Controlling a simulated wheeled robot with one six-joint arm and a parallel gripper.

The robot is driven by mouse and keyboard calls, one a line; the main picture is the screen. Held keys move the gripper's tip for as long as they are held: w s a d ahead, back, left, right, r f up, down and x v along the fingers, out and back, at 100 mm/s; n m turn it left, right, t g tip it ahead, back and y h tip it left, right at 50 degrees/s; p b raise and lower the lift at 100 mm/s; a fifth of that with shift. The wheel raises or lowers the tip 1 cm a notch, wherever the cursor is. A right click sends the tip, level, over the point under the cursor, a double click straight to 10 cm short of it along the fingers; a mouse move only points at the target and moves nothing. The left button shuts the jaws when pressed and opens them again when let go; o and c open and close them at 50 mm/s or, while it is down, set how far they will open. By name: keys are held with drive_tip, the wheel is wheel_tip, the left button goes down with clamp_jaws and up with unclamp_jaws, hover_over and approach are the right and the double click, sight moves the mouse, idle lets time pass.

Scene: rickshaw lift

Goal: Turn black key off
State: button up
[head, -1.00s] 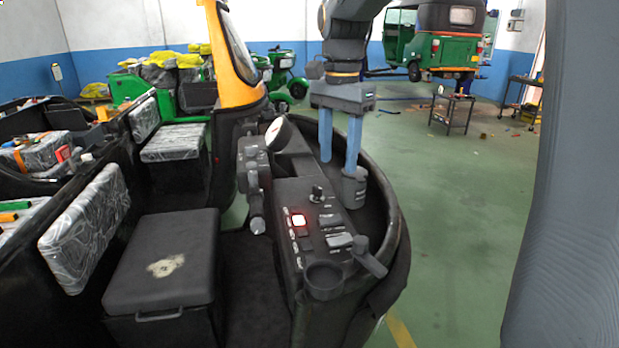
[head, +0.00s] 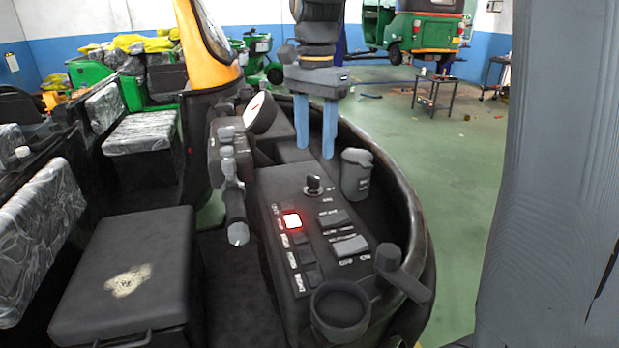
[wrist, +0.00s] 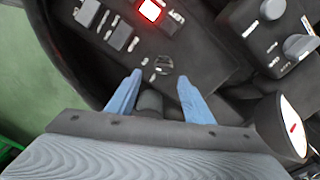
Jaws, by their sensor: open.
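The black key (head: 313,184) stands upright in the dark control panel (head: 290,205), near the panel's far end. It also shows in the wrist view as a round dark knob (wrist: 163,66), just beyond the fingertips. My gripper (head: 315,155) is open, with two blue fingers pointing down, above and behind the key in the head view. In the wrist view my gripper (wrist: 157,78) has its fingers spread, one on each side of the key's line, with nothing between the tips. The fingers do not appear to touch the key.
A lit red button (head: 292,221) and several switches sit on the panel nearer the camera. A cup holder (head: 340,308) and lever (head: 402,272) are at the front. The handlebar (head: 233,200) and round gauge (head: 259,112) are left.

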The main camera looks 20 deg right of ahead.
sight(313, 176)
drive_tip(key=shift+w+f+b, duration=0.4)
drive_tip(key=shift+w+f, duration=0.15)
drive_tip(key=shift+f, duration=0.2)
drive_tip(key=shift+f+p, duration=0.6)
drive_tip(key=shift+f, duration=3.2)
drive_tip(key=c, duration=1)
drive_tip(key=shift+c, duration=0.2)
drive_tip(key=n+p, duration=0.4)
drive_tip(key=n, duration=0.1)
drive_tip(key=shift+r+n, duration=0.15)
drive_tip(key=shift+n, duration=0.15)
drive_tip(key=n+p, duration=0.2)
drive_tip(key=n, duration=0.4)
drive_tip(key=shift+p, duration=0.35)
drive_tip(key=shift+n, duration=0.3)
